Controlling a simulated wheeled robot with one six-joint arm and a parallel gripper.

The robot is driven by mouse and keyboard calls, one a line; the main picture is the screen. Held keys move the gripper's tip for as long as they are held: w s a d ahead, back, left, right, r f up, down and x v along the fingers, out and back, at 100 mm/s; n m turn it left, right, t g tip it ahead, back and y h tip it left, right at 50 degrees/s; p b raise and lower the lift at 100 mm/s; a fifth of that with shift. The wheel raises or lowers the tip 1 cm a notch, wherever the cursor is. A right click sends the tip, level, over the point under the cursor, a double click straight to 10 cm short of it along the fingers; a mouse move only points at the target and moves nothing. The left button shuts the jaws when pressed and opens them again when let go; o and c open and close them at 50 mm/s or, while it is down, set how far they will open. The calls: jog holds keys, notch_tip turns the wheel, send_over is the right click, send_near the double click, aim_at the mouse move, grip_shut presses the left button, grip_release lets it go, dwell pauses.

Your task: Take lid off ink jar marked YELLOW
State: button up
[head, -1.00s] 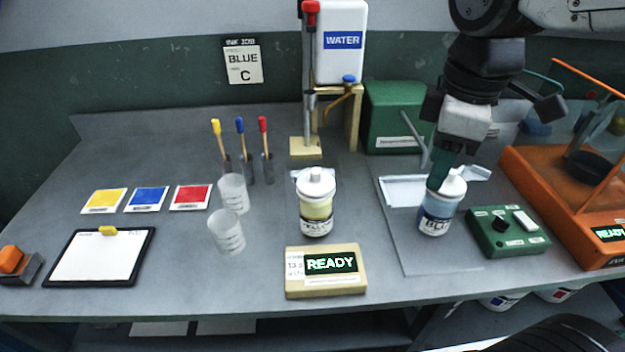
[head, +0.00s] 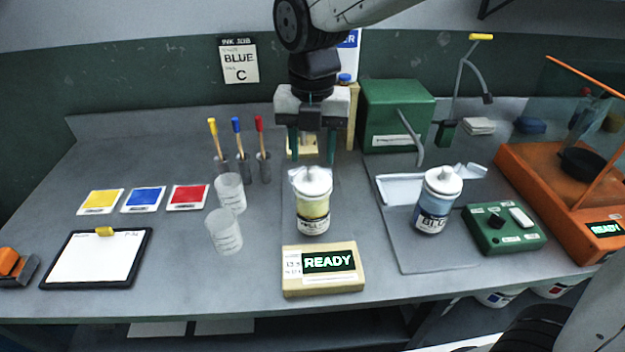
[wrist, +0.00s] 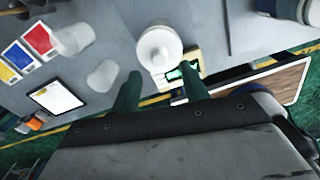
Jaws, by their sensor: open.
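The jar with yellow ink (head: 313,212) stands upright behind the small READY device, its label partly legible. Its white knobbed lid (head: 312,181) is on. My gripper (head: 313,160) is open and empty, fingers pointing down, above and slightly behind the lid in the head view. In the wrist view the lid (wrist: 159,47) lies beyond the two green fingertips (wrist: 160,82), roughly centred between them and apart from them. A second lidded jar with blue ink (head: 434,205) stands to the right.
The READY device (head: 324,270) sits just in front of the yellow jar. Two clear cups (head: 226,231) and several coloured-top droppers (head: 240,150) stand to its left. A green box (head: 396,115) is behind right, a green control box (head: 503,230) at right.

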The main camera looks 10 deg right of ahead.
aim_at(313, 168)
notch_tip(313, 168, down, 4)
jog(key=shift+w+f, duration=0.15)
jog(key=shift+f, duration=0.1)
jog(key=shift+c, duration=0.4)
grip_shut()
jog(key=shift+r, duration=0.1)
